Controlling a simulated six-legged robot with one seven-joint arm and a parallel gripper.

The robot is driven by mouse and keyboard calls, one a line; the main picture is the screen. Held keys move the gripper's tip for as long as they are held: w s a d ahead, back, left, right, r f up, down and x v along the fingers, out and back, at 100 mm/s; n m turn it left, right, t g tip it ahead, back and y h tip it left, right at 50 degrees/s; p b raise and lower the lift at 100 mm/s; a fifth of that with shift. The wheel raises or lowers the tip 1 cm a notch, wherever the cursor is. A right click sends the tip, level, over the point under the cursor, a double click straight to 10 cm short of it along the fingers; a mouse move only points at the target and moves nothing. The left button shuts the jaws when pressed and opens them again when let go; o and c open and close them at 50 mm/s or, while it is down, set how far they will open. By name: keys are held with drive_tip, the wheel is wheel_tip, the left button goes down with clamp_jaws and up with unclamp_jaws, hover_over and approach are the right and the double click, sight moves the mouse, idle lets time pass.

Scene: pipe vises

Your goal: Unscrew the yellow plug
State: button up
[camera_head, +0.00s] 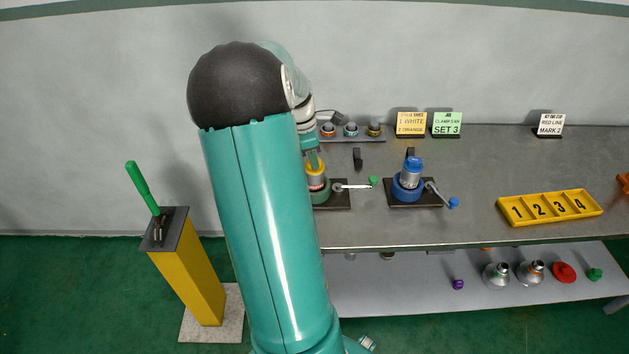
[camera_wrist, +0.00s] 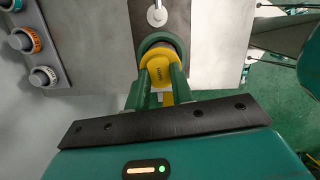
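The yellow plug (camera_head: 315,168) sits on top of an upright metal pipe held in the green vise (camera_head: 320,193) on the bench. In the wrist view the plug (camera_wrist: 160,72) lies between the two green fingers of my gripper (camera_wrist: 162,80). The fingers reach down onto it from either side, with yellow filling the space between them, so my gripper appears shut on it. In the head view my gripper (camera_head: 312,157) is directly above the plug, and my arm hides the left part of the vise. The pipe is mostly hidden in the wrist view.
A blue vise (camera_head: 406,191) with a blue-capped pipe (camera_head: 412,168) stands to the right. Behind are several ringed fittings (camera_head: 351,130) and sign cards (camera_head: 411,122). A yellow numbered tray (camera_head: 549,221) lies at the right. A green-handled lever (camera_head: 141,186) stands on a yellow post at left.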

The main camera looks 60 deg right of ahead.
clamp_jaws()
drive_tip(key=n, duration=0.4)
drive_tip(key=shift+n+t+h, duration=0.3)
drive_tip(key=shift+n+h, duration=0.1)
drive_tip(key=shift+s+r+n, duration=0.1)
drive_tip(key=shift+n, duration=0.4)
drive_tip(key=n+t, duration=0.1)
drive_tip(key=n, duration=0.2)
drive_tip(key=shift+a+n, duration=0.1)
drive_tip(key=shift+n, duration=0.3)
drive_tip(key=shift+s+n, duration=0.15)
drive_tip(key=shift+n, duration=0.85)
drive_tip(key=shift+n+t, duration=0.5)
drive_tip(key=shift+n, duration=0.9)
